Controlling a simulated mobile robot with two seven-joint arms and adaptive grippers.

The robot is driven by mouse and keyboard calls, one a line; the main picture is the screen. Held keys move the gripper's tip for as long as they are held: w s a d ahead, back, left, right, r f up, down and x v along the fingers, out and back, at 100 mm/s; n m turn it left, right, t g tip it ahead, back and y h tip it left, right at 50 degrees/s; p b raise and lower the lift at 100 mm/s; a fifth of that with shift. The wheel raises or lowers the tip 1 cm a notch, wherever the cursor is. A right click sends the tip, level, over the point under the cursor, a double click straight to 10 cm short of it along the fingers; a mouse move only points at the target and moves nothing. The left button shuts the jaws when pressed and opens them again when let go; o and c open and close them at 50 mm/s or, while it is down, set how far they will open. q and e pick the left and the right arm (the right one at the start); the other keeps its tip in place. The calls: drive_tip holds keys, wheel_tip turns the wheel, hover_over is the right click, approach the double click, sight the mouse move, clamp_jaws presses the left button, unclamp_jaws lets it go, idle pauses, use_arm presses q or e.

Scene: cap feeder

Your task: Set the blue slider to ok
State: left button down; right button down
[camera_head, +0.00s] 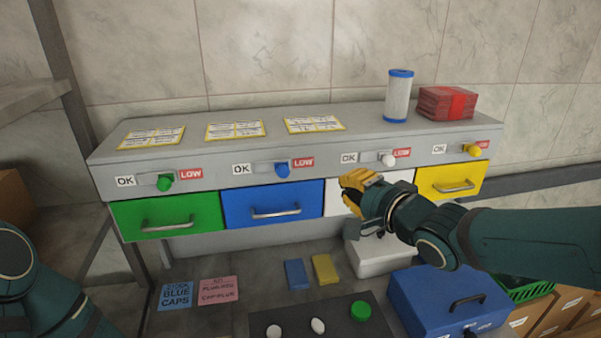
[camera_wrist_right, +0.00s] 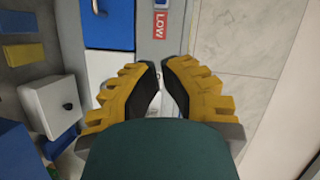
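The blue slider (camera_head: 282,170) is a round blue knob on the grey feeder front above the blue drawer (camera_head: 240,205). It sits right of its OK label (camera_head: 241,169), close beside its red LOW label (camera_head: 303,163). My right gripper (camera_head: 349,186), with yellow fingers, is in front of the white drawer, to the right of the blue slider and apart from it. In the right wrist view, the right gripper (camera_wrist_right: 161,70) shows a narrow gap between its fingertips and holds nothing. The blue LOW label (camera_wrist_right: 160,25) lies ahead. The left gripper is out of view.
Green (camera_head: 165,182), white (camera_head: 387,160) and yellow (camera_head: 474,150) sliders share the front. A blue-capped cylinder (camera_head: 398,97) and red packet (camera_head: 447,102) stand on top. Below are a white box (camera_head: 378,256) and a blue case (camera_head: 440,295).

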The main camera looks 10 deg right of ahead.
sight(284, 176)
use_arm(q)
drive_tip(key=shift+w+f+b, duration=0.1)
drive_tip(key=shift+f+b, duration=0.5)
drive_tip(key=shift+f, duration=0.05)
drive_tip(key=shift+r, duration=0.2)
use_arm(e)
drive_tip(key=shift+s+a+f+x, duration=0.15)
drive_tip(key=shift+a+x, duration=0.3)
drive_tip(key=shift+x, duration=1.75)
drive_tip(key=shift+s+a+f+x, duration=0.15)
drive_tip(key=shift+a+x, duration=0.3)
drive_tip(key=shift+x, duration=1.75)
drive_tip(key=shift+s+a+f+x, duration=0.15)
drive_tip(key=shift+a+x, duration=0.3)
drive_tip(key=shift+x, duration=1.75)
drive_tip(key=shift+s+r, duration=0.1)
drive_tip(key=shift+s, duration=0.05)
